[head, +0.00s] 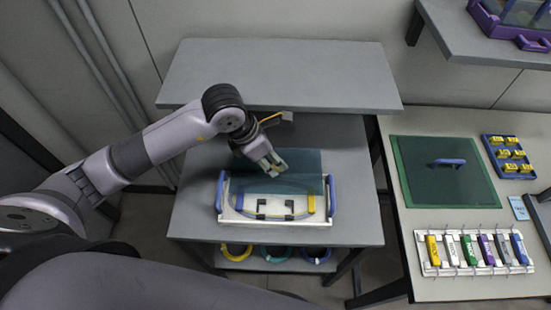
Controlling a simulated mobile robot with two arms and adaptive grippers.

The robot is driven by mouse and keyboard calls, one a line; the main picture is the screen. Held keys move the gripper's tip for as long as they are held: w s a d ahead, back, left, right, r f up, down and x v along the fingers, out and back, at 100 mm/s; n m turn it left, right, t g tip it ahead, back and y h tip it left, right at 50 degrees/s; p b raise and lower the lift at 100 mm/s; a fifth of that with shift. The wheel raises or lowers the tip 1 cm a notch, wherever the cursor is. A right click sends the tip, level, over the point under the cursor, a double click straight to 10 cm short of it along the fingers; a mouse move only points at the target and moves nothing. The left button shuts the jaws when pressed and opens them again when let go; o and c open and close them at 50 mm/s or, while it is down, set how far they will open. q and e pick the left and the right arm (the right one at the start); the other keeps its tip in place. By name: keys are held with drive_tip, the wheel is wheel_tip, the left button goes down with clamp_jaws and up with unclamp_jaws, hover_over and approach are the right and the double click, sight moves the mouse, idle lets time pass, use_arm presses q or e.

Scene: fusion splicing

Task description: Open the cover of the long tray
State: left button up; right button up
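The long tray (236,216) is white with a blue handle at each end and lies on the grey table in the middle. A see-through teal cover (305,163) stands at its back, apparently raised and reaching beyond the tray's rear edge. A looped fibre and small black and yellow holders show in the tray. My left gripper (271,168) points down at the cover's upper left part, overlapping it in the head view. I cannot tell whether its fingers touch or hold the cover. My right gripper is not in view.
A grey raised shelf (280,70) is behind the tray. Coiled cables (272,253) lie on a lower shelf. On the right table are a green-lidded box (436,190), a blue tray of yellow pieces (509,157) and a white rack of coloured holders (474,265).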

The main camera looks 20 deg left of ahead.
use_arm(q)
drive_tip(key=shift+x, duration=1.55)
clamp_jaws()
